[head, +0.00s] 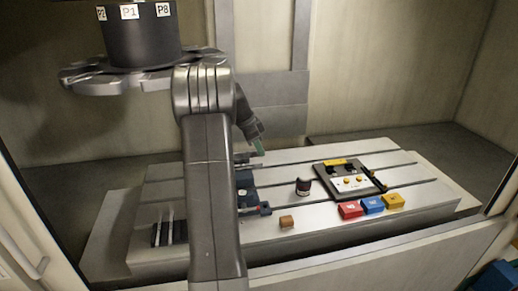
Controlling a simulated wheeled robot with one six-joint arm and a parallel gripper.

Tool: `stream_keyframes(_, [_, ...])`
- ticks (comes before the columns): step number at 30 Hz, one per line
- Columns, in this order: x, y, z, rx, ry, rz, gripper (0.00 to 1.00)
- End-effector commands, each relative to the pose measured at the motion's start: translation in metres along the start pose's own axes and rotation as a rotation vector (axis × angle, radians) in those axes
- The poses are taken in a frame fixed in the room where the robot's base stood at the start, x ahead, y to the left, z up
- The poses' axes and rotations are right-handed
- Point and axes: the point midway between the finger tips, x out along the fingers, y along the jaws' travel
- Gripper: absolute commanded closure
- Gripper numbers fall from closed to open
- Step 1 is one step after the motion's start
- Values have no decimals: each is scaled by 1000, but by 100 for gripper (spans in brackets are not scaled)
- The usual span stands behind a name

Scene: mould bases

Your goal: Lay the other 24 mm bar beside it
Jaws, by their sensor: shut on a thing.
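My gripper (253,133) is above the back of the slotted table, partly hidden by my arm and pointing down. It is shut on a small green piece (259,146), which looks like a bar end; its size cannot be read. A dark blue vise (246,180) stands on the table below the gripper, partly covered by my arm. I cannot tell whether a bar lies in it. A dark rack (156,237) with upright, thin light bars (170,222) stands at the table's front left.
The slotted table (330,217) also carries a dark round piece (303,187), a brown block (286,221) and a black-and-white plate with yellow parts (350,184). Red (350,210), blue (373,204) and yellow (393,200) blocks line its front right. Walls enclose the back.

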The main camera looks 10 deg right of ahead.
Motion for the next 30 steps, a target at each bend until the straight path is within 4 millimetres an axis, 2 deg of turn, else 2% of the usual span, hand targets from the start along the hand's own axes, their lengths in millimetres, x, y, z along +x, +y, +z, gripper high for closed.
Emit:
stream_keyframes(8, [13, 0, 5, 0, 0, 0, 100])
stream_keyframes(19, [47, 0, 19, 1, 0, 0, 100])
stream_keyframes(30, [49, 0, 20, 0, 0, -1, 100])
